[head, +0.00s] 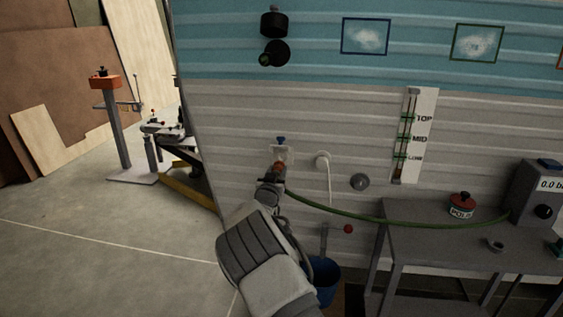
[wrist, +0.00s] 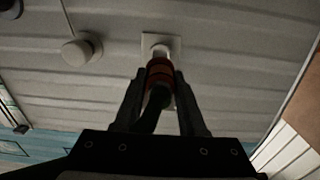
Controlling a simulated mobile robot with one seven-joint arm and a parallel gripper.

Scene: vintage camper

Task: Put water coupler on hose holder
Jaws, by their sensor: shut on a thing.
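The water coupler (wrist: 160,75) is an orange-red and dark cylinder between my gripper's fingers in the wrist view. In the head view its orange part (head: 279,166) shows just past my gripper (head: 274,174). A green hose (head: 385,218) runs from it to the right. My gripper (wrist: 160,98) is shut on the coupler, right in front of a white wall plate (head: 275,151) with a blue-topped fitting (head: 281,140). The coupler lines up with the pale fitting (wrist: 160,50) on that plate; I cannot tell whether they touch. I cannot tell which thing is the hose holder.
Right of the plate are a white round fitting (head: 322,160) with a cord and a grey round cap (head: 360,181). A grey table (head: 430,240) at right holds a red item (head: 461,205) and a gauge box (head: 540,195). A blue bucket (head: 325,280) stands below.

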